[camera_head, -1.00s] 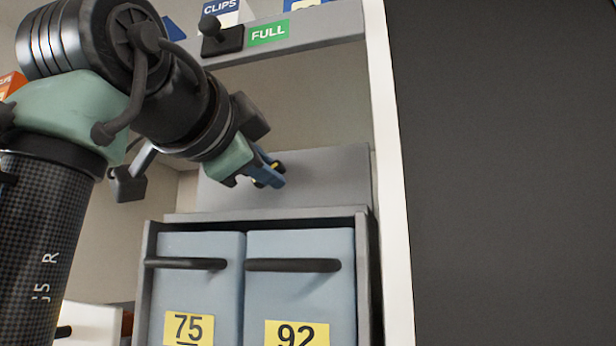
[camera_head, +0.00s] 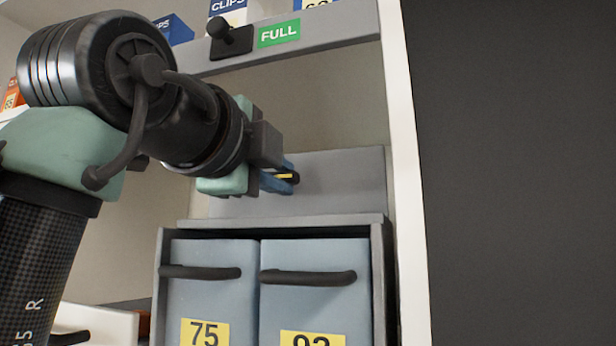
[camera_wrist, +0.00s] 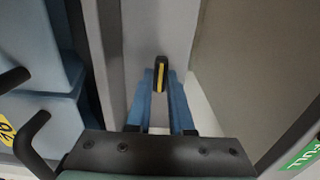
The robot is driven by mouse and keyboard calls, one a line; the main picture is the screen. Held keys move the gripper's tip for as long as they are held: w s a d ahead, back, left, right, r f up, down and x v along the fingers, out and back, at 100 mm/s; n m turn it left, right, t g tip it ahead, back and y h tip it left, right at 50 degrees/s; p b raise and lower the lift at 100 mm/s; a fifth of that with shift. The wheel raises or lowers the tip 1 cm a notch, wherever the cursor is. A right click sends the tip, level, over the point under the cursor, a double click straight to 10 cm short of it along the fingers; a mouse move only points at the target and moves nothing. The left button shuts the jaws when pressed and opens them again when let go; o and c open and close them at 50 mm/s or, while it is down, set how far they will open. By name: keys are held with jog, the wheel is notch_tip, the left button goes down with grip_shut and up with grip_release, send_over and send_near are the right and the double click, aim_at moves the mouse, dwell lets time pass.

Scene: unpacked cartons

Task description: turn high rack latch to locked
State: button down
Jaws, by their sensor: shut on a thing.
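The latch is a small black handle with a yellow stripe on a grey panel (camera_head: 340,178) above two drawers. In the wrist view the latch (camera_wrist: 160,72) stands upright in the picture, between the tips of my blue fingers. My gripper (camera_head: 287,178) is shut on it; in the wrist view my gripper (camera_wrist: 161,86) has a finger on each side of the handle. In the head view the fingers point right and partly cover the latch (camera_head: 285,176), with the yellow stripe near level. No lock marking can be read by the latch.
Below are two light-blue drawers, 75 (camera_head: 212,300) and a partly cut-off one (camera_head: 315,308), with black bar handles. Above is a shelf edge with a black knob (camera_head: 230,38) and a green FULL label (camera_head: 278,33). A white upright (camera_head: 405,150) stands at the right.

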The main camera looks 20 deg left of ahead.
jog(key=shift+r, duration=0.1)
jog(key=c, duration=0.8)
grip_release()
